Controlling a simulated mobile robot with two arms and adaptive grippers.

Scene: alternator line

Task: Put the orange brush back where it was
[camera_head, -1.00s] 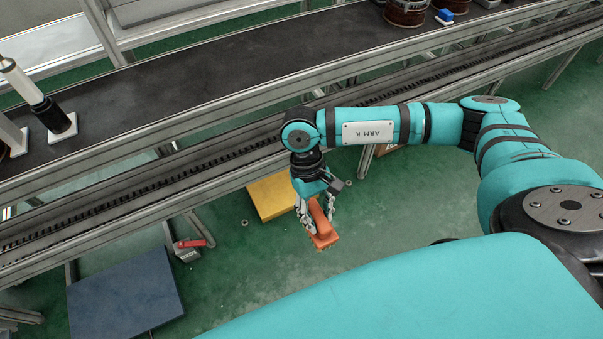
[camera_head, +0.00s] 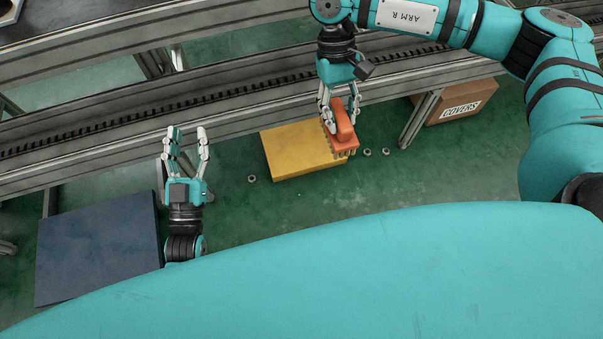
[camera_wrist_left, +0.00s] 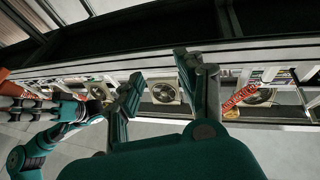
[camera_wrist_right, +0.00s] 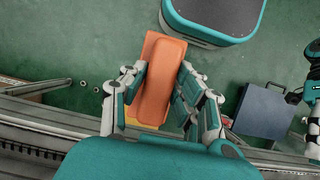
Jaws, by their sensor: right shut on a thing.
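The orange brush (camera_head: 342,124) is held in my right gripper (camera_head: 338,108), bristles downward. In the head view it overlaps the right end of a yellow block or platform (camera_head: 293,152) by the conveyor. I cannot tell the height between them. In the right wrist view the orange brush (camera_wrist_right: 162,80) lies between the two fingers of my right gripper (camera_wrist_right: 160,95), covering most of the yellow thing (camera_wrist_right: 150,126). My left gripper (camera_head: 186,140) is open and empty, pointing up towards the conveyor; its spread fingers also show in the left wrist view (camera_wrist_left: 160,80).
A dark blue platform (camera_head: 95,245) lies on the floor at the left. A cardboard box marked COVERS (camera_head: 460,103) stands under the conveyor (camera_head: 240,80) at the right. Several small nuts (camera_head: 367,152) lie on the green floor near the yellow thing.

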